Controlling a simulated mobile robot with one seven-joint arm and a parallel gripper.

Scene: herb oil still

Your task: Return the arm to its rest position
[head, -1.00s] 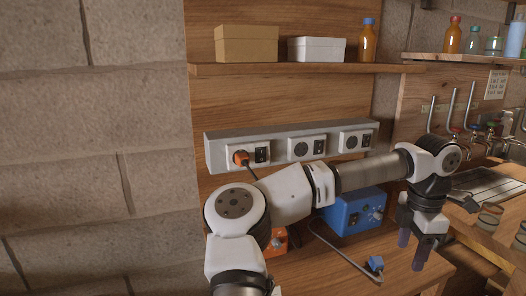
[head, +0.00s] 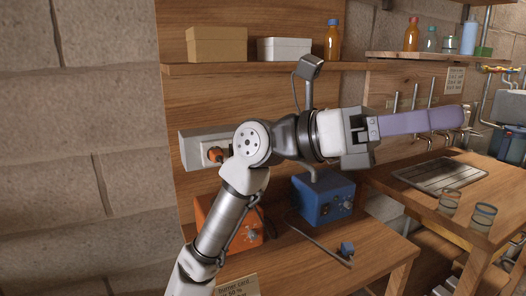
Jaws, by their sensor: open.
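My arm rises from the lower left, bends at a white and grey joint, and reaches across to the right in front of the back panel. My gripper (head: 459,117) is level in the air with its purple fingers pointing right. The near finger covers the far one, so the gap between them is hidden. The gripper is open, and I see nothing held in it. It is apart from the table and below the shelf.
My arm hides most of the socket strip (head: 192,150), which has an orange plug (head: 214,154). An orange box (head: 207,212) and a blue box (head: 305,202) stand on the table; a blue plug (head: 347,249) lies in front.

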